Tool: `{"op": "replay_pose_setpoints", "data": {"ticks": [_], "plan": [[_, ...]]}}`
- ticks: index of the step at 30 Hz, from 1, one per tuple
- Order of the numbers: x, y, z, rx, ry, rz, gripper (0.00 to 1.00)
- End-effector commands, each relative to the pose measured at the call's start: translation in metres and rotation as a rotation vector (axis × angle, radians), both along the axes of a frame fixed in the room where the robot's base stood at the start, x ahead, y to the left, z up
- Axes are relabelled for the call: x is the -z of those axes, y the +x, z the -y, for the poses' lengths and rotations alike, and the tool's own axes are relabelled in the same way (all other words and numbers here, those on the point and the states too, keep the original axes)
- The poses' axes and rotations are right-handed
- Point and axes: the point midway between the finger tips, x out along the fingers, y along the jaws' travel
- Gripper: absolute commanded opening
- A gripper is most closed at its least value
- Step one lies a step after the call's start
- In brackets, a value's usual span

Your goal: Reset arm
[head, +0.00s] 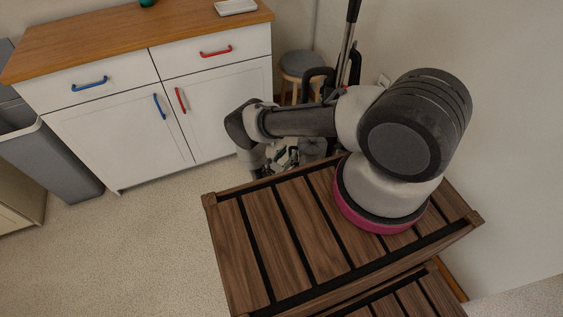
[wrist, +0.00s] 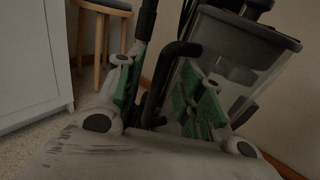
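My gripper (head: 285,153) is in the head view at the end of my bent arm, beyond the slatted wood under the arm's base and partly hidden by the arm. In the wrist view its two fingers with green inner pads stand apart, with nothing held between them (wrist: 160,98). The gripper is open. A dark upright tube and a black curved handle show behind the fingers.
A white cabinet (head: 118,128) with blue and red handles stands at the left, beside a grey bin (head: 55,165). A stool (head: 297,64) and an upright cleaner-like appliance (wrist: 245,50) stand near the wall behind my gripper. Floor at the lower left is clear.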

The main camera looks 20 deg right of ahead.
Motion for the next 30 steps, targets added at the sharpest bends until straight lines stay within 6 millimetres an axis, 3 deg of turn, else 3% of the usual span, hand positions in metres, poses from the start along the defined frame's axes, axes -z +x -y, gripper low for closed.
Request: {"op": "replay_pose_setpoints", "data": {"ticks": [3, 7, 17, 20, 25, 27, 30], "plan": [[0.000, -0.014, -0.023, -0.006, -0.001, 0.001, 0.38], [0.000, -0.026, -0.039, -0.004, 0.000, 0.000, 0.38], [0.001, -0.036, -0.050, 0.002, -0.003, -0.008, 0.38], [0.008, -0.045, -0.040, 0.050, 0.006, -0.047, 0.38], [0.011, -0.092, 0.002, 0.196, -0.023, -0.137, 0.38], [-0.005, -0.112, 0.016, 0.302, -0.022, -0.169, 0.38], [-0.036, -0.117, 0.017, 0.427, 0.012, -0.170, 0.38]]}}
